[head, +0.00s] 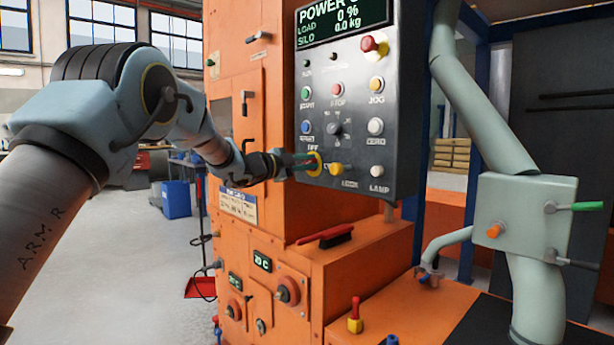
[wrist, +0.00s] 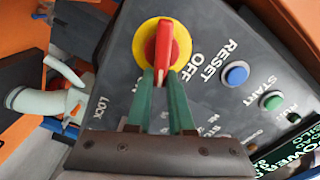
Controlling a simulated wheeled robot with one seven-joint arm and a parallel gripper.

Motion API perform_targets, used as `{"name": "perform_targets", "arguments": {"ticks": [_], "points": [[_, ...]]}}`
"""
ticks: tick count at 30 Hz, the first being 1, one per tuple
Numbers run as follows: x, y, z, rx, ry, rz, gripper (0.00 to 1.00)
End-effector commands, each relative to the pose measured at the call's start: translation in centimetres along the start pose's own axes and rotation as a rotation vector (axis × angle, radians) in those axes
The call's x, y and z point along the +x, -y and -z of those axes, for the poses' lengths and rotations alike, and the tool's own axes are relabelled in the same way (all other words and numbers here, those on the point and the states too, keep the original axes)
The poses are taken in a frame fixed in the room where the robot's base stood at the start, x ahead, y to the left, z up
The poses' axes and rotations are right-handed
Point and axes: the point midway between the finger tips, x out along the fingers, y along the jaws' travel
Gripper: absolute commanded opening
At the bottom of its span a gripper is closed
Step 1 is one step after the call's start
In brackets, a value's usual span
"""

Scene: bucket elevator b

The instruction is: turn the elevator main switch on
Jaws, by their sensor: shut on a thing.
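The main switch is a red handle on a yellow disc, and its disc (head: 316,170) shows at the lower left of the grey control panel (head: 400,110) in the head view. In the wrist view the red handle (wrist: 164,42) stands upright in the picture on the yellow disc (wrist: 144,42), with the word OFF printed beside it. My gripper (wrist: 161,74) has its two green fingers shut on the near end of the handle. In the head view my gripper (head: 302,163) reaches the switch from the left and partly hides it. The panel display (head: 345,20) reads load 0 % and silo 0.0 kg.
A red-handled brush (head: 325,237) lies on the orange ledge below. A pale pipe (head: 475,100) stands to the right. Open floor lies at left.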

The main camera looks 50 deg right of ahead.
Motion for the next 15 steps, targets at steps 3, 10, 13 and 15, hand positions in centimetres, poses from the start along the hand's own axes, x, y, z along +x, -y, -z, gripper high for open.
{"name": "perform_targets", "arguments": {"ticks": [3, 10, 13, 15], "points": [[0.03, -0.96, -0.26, 0.105, -0.001, 0.000, 0.00], [0.01, -1.28, -0.30, 0.280, -0.001, 0.000, 0.00], [0.01, -1.37, -0.32, 0.338, -0.001, -0.001, 0.00], [0.01, -1.43, -0.34, 0.371, -0.001, -0.001, 0.00]]}}
